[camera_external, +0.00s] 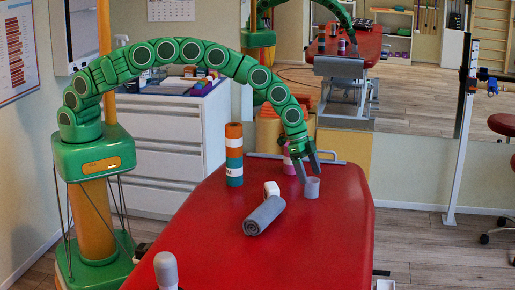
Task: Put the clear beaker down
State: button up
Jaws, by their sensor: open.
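A small grey, cup-like beaker (312,188) stands upright on the red treatment table (325,235), towards its far end. It looks greyish rather than plainly clear. My gripper (312,172) reaches down from the arched green arm and is open. Its fingertips are right at the beaker's rim, and I cannot tell whether they touch it. No other clear vessel shows.
Left of the beaker are a pink bottle (289,162), a white object (271,188), a grey rolled towel (264,216) and a tall banded cylinder (234,156). A grey-topped bottle (166,271) stands at the near left. The table's right side is clear.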

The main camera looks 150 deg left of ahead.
jog(key=a+v, duration=0.1)
jog(key=v, duration=0.5)
jog(key=shift+d+r, duration=0.15)
jog(key=shift+d, duration=0.4)
jog(key=shift+s, duration=0.15)
jog(key=shift+d, duration=0.1)
